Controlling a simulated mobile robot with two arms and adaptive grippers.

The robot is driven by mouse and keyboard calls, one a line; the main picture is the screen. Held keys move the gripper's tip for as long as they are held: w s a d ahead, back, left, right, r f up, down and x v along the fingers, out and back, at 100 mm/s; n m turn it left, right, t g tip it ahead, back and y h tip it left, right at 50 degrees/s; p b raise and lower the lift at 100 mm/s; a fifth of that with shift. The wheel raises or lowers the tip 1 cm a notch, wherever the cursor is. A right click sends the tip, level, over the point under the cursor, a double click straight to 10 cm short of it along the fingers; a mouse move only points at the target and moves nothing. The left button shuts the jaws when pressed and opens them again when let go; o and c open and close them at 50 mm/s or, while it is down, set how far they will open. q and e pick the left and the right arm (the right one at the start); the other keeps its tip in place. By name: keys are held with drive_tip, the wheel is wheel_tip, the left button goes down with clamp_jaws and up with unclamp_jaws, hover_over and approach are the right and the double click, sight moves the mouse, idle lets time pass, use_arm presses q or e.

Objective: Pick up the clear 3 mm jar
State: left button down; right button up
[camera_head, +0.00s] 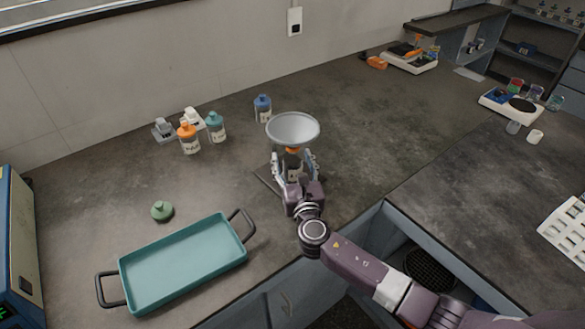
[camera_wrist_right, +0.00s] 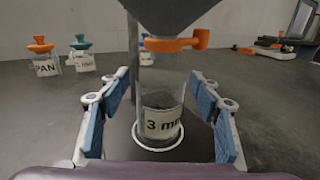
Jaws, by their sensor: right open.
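The clear 3 mm jar (camera_wrist_right: 161,114) stands upright under a grey funnel (camera_head: 293,129) with an orange clamp (camera_wrist_right: 176,43) at its outlet. Dark material lies in the jar behind its "3 mm" label. In the head view the jar (camera_head: 293,170) is partly hidden by my right gripper (camera_head: 294,166). In the wrist view the right gripper (camera_wrist_right: 160,115) is open, with one blue-padded finger on each side of the jar and a gap on both sides. My left gripper is not in view.
An orange-capped jar (camera_head: 189,139), a teal-capped jar (camera_head: 216,127) and a blue-capped jar (camera_head: 263,108) stand behind to the left. A teal tray (camera_head: 184,264) and a green lid (camera_head: 162,211) lie at the front left. The counter right of the funnel is clear.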

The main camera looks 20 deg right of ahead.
drive_tip(key=c, duration=1.3)
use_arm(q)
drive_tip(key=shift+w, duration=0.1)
use_arm(e)
drive_tip(key=shift+w+r, duration=0.1)
drive_tip(key=shift+r, duration=0.55)
drive_tip(key=shift+s+r, duration=0.1)
drive_tip(key=shift+s, duration=0.1)
drive_tip(key=s, duration=0.5)
drive_tip(key=s+a, duration=0.1)
drive_tip(key=s, duration=0.5)
drive_tip(key=s+a+b, duration=0.1)
drive_tip(key=s, duration=0.5)
drive_tip(key=shift+s, duration=0.3)
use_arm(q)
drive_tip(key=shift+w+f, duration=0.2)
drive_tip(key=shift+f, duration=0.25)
use_arm(e)
drive_tip(key=shift+r, duration=0.15)
